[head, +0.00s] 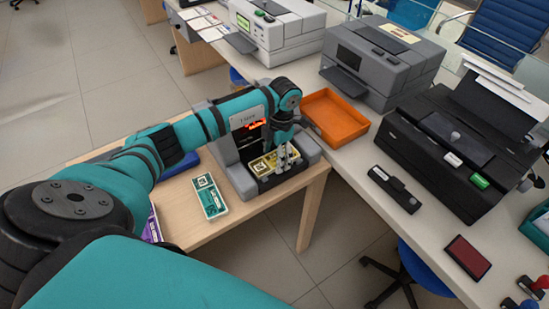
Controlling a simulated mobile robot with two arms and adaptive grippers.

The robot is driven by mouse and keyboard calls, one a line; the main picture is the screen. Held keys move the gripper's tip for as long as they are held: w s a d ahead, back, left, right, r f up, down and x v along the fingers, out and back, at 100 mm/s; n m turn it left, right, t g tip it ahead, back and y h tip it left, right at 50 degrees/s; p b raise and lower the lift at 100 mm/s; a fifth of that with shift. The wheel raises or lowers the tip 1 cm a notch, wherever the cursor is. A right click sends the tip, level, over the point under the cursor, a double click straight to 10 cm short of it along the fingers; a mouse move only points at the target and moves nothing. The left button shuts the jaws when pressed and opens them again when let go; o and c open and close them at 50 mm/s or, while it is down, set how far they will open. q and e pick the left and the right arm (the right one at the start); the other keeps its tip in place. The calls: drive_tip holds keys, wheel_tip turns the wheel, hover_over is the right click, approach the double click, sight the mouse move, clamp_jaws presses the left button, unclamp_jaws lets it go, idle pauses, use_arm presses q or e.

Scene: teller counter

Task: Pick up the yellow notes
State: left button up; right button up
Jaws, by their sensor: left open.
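The yellow notes (261,165) lie in the front tray of a grey note-counting machine (236,178) with a lit red display. The machine stands on a wooden table. My left gripper (283,158) points down at the notes' right part, its fingers over or beside them. Its jaws are open. I cannot tell whether the fingers touch the notes. The gripper and wrist hide part of the notes and the machine's front. My right gripper is out of view.
Teal notes (210,197) lie on the wooden table left of the machine, with purple notes (152,226) partly behind my arm. An orange tray (334,118) stands right of the machine on the white counter. Grey and black printers (383,58) stand beyond. A black stapler-like object (394,188) lies nearer.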

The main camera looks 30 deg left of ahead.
use_arm(q)
drive_tip(key=shift+f, duration=0.2)
drive_tip(key=c, duration=1)
drive_tip(key=shift+c, duration=0.2)
drive_tip(key=shift+r, duration=0.15)
